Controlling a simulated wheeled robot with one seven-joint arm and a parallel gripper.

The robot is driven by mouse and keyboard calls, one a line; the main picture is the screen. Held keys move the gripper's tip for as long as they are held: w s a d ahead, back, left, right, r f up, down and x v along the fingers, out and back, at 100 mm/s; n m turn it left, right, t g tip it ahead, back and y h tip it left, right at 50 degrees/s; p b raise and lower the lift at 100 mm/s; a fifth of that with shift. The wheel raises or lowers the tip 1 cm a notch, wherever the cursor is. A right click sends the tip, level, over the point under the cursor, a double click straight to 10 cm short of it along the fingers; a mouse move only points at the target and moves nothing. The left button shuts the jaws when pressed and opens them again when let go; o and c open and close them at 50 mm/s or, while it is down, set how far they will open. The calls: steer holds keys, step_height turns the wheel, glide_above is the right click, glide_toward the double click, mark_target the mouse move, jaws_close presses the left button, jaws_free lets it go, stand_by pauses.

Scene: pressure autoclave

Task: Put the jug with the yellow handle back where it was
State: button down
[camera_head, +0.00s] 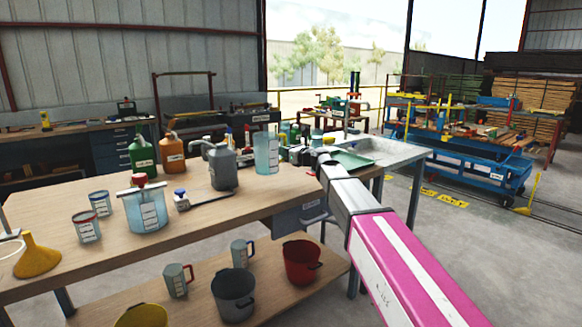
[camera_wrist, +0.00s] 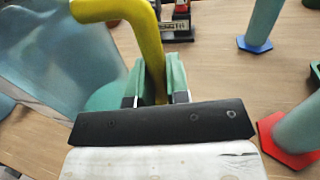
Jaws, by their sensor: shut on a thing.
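In the wrist view the yellow handle (camera_wrist: 149,35) of a jug passes between the green fingertips of my gripper (camera_wrist: 157,82), which is shut on it. The jug's clear bluish body (camera_wrist: 60,60) fills the left side of that view. In the head view a tall clear bluish jug (camera_head: 266,153) appears upright over the far right part of the wooden table, just left of my arm's end. Its handle is hidden or too small to make out there. I cannot tell whether its bottom touches the table.
A grey can (camera_head: 222,168) stands left of the jug, with orange (camera_head: 173,152) and green (camera_head: 143,155) cans beyond. In the wrist view, cylinders with blue (camera_wrist: 255,45) and red (camera_wrist: 285,148) bases stand to the right. A metal sink table (camera_head: 395,152) lies right of the wooden table.

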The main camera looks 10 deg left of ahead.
steer(key=shift+w+d+f, duration=0.35)
steer(key=shift+w+f, duration=0.2)
steer(key=shift+f, duration=0.5)
steer(key=shift+w+d+f, duration=0.4)
steer(key=shift+w+f, duration=0.15)
steer(key=shift+f, duration=0.55)
steer(key=shift+w+d+f, duration=0.35)
steer(key=shift+w+f, duration=0.2)
steer(key=shift+f, duration=0.5)
steer(key=shift+f, duration=0.1)
steer(key=c, duration=1.1)
jaws_free()
steer(key=shift+s+d, duration=0.1)
steer(key=shift+d, duration=0.05)
steer(key=v, duration=1.1)
steer(key=shift+s+d, duration=0.15)
steer(key=shift+d, duration=0.15)
